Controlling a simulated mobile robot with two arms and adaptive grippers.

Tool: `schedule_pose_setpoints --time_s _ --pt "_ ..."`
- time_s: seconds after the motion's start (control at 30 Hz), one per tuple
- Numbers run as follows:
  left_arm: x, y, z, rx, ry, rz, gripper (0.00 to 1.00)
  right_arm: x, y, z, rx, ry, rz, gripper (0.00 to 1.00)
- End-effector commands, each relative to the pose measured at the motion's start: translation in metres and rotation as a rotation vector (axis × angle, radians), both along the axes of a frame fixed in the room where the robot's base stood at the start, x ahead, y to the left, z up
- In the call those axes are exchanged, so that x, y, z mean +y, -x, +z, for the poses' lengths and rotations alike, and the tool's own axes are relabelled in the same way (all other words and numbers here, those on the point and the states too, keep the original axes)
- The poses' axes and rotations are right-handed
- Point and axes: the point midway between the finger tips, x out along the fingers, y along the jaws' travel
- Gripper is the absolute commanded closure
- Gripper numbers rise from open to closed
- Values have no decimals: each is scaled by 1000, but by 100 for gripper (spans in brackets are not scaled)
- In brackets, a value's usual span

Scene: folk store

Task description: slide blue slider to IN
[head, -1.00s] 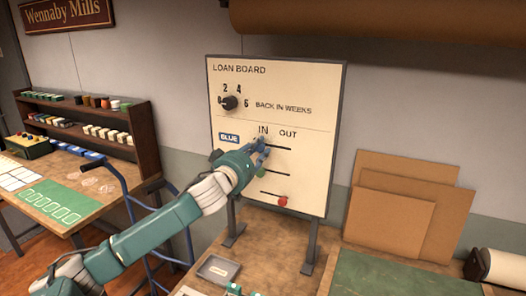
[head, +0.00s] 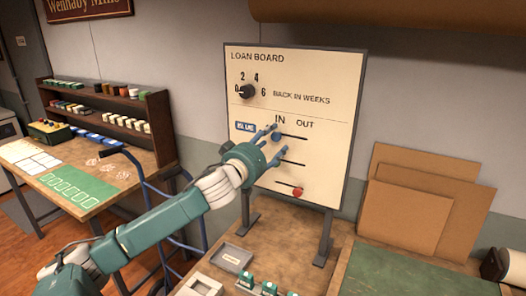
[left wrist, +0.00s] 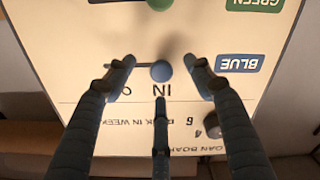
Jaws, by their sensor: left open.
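The blue slider knob (head: 276,137) sits at the left end of its slot on the loan board (head: 326,120), below the word IN. In the left wrist view, which is upside down, the blue knob (left wrist: 160,71) lines up with IN and its slot runs toward OUT. My left gripper (head: 277,142) is in front of the board with its fingers spread. In the left wrist view the fingers (left wrist: 161,78) stand open around the knob, with a visible gap on both sides. My right gripper is not in view.
A green knob (left wrist: 159,3) shows at the wrist view's edge. A red knob (head: 297,191) is on the lowest slot. A dial (head: 247,91) is above. A grey tray (head: 232,258) lies on the table below; brown boards (head: 410,215) lean at right.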

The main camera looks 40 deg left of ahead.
Motion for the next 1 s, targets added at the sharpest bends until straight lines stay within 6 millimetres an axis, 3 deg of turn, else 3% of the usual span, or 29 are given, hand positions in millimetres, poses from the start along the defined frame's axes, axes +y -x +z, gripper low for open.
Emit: schedule_pose_setpoints --time_s 0.7,1.0 --pt "-14 55 -1 1 2 -1 47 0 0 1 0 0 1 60" --pt "-15 61 0 0 0 0 47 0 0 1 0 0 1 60"
